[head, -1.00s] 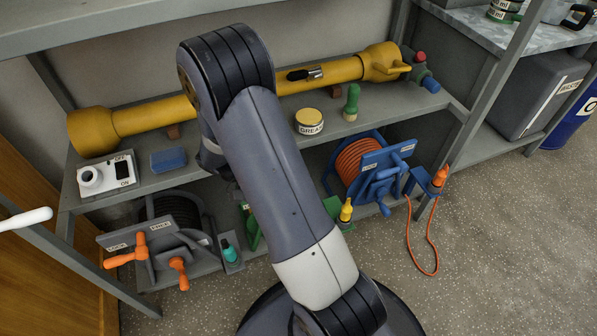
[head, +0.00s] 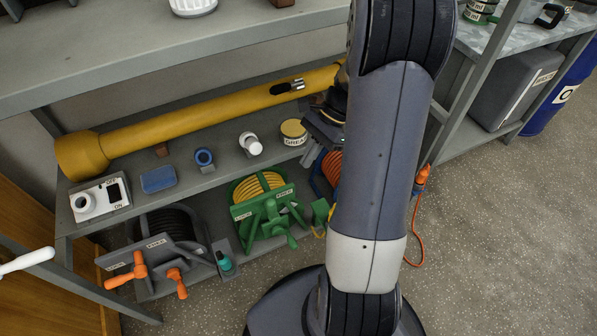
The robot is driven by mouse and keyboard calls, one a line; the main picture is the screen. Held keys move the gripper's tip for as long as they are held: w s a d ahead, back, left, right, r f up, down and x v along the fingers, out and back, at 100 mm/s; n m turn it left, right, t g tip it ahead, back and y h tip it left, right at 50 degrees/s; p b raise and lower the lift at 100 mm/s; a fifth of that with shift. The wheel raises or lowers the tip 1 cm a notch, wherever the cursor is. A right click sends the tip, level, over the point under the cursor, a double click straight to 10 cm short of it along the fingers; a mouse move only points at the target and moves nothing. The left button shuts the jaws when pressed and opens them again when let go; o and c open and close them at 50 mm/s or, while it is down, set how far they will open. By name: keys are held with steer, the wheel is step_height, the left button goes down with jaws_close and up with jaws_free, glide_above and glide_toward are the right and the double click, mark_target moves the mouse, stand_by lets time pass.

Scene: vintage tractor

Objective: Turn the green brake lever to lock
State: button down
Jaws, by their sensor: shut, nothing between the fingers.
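A green hose reel (head: 243,214) with yellow hose stands on the lower shelf in the head view. Its green front plate has a white label on the left and one reading FREE on the right. The green brake lever (head: 270,211) appears to stand up between the labels; its exact angle is hard to tell among the green parts. A green crank handle sticks out at the lower right. My gripper (head: 309,158) is partly hidden behind my arm, above and to the right of the green reel. It is shut and empty, apart from the lever.
A grey reel (head: 150,248) with orange handles is at left. A blue reel with orange hose (head: 331,165) is mostly hidden behind my arm. A grease tin (head: 294,131), white-topped item (head: 251,144) and yellow tube (head: 190,122) lie on the shelf above. Open floor is at right.

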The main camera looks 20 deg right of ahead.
mark_target(270, 205)
steer(key=a+r+b+x, duration=0.1)
steer(key=a+b+x, duration=0.1)
steer(key=x, duration=1)
steer(key=shift+s+a+r+b, duration=0.2)
steer(key=shift+s+r+b, duration=0.05)
steer(key=shift+b, duration=0.6)
steer(key=shift+a+r, duration=0.1)
